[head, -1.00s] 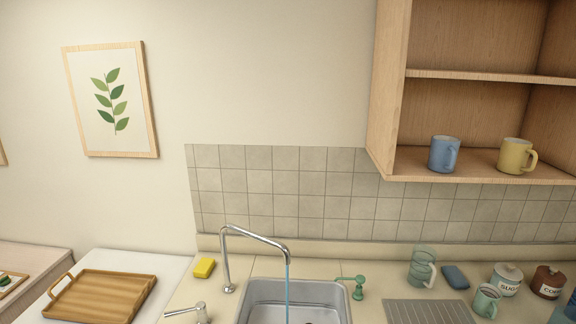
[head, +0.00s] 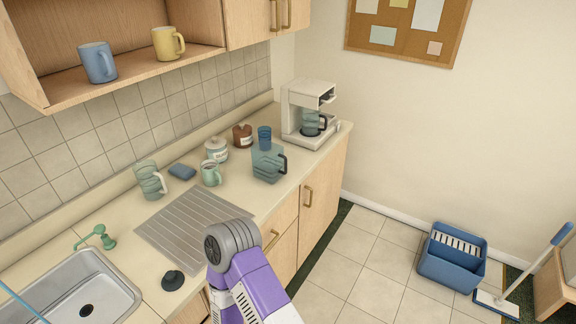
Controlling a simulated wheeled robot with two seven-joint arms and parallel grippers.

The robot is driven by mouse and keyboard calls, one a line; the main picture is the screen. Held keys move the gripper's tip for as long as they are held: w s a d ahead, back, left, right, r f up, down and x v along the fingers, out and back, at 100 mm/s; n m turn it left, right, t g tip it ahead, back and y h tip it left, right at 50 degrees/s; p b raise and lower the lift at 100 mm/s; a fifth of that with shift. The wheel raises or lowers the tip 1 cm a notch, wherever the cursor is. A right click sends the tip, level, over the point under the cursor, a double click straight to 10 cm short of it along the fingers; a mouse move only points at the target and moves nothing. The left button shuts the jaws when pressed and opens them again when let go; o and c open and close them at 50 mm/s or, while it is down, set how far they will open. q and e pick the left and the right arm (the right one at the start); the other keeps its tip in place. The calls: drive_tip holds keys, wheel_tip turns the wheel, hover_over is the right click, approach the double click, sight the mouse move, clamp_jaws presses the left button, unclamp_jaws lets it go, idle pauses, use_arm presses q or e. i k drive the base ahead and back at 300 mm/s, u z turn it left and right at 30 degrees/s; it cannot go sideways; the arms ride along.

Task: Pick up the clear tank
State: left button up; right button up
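A see-through blue-grey tank (head: 267,165) with a dark handle on its right side stands upright on the counter, right of the drainboard. A darker blue cylinder (head: 264,138) shows at its top back; I cannot tell whether it is part of the tank. Another clear, jug-like vessel (head: 148,178) with a pale handle stands left of the drainboard's back end. Which of the two is the clear tank is not certain. A purple and grey link of my arm rises at the bottom centre, in front of the counter. Neither gripper is in view.
A green mug (head: 211,174), sugar jar (head: 216,149), brown jar (head: 242,135) and blue sponge (head: 182,172) stand nearby. The coffee maker (head: 308,113) holds a carafe. The drainboard (head: 190,225) is empty. A blue bucket (head: 452,258) and mop (head: 520,280) occupy the right floor.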

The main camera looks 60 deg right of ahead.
sight(269, 162)
drive_tip(key=z, duration=1.75)
drive_tip(key=k, duration=1)
drive_tip(key=z, duration=0.95)
drive_tip(key=i, duration=0.35)
drive_tip(key=z, duration=0.5)
drive_tip(key=i, duration=1.9)
drive_tip(key=u, duration=0.95)
drive_tip(key=i, duration=1.05)
drive_tip(key=u, duration=1.1)
